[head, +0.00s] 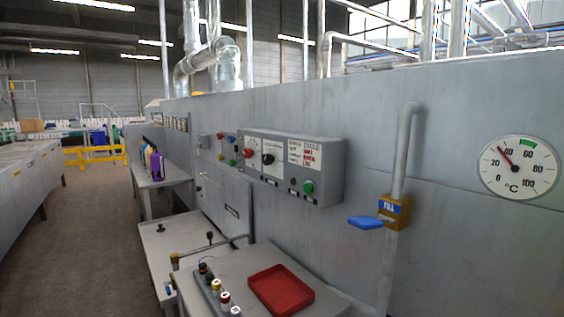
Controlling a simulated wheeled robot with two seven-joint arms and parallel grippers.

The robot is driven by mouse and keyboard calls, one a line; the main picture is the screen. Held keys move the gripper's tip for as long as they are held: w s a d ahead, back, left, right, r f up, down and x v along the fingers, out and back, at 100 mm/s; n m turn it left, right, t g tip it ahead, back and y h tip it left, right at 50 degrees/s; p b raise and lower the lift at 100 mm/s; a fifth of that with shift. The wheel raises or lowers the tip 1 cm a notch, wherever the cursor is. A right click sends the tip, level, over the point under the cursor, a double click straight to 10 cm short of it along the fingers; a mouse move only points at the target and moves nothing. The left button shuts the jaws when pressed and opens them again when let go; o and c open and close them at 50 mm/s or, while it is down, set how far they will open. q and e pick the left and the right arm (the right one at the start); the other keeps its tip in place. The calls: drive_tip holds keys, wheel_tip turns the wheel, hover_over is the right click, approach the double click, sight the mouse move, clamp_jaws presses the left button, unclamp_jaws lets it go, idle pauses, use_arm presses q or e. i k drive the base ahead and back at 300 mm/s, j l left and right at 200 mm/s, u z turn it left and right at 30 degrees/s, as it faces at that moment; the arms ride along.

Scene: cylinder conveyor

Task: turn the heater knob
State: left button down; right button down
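A grey control box (292,165) is fixed to the long grey wall. A black knob (268,159) sits on its front, between a red knob or button (248,153) and a label panel reading "CYCLE" (305,152). The small print is too small to read, so I cannot tell for sure which knob is the heater knob. A round °C dial (520,167) is at the right; its red needle points up and left, near 40, and a green band lies at the top. Neither of my grippers is in view.
A pipe carries a yellow "FILL" valve (394,211) with a blue handle (366,222) sticking out. Below is a grey table (235,270) with a red tray (280,289) and several capped cylinders in a rack. An open floor aisle (90,230) runs at the left.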

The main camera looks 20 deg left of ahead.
sight(248, 153)
drive_tip(key=i+j+z, duration=0.2)
drive_tip(key=j, duration=0.45)
drive_tip(key=j+z, duration=0.2)
drive_tip(key=j, duration=0.4)
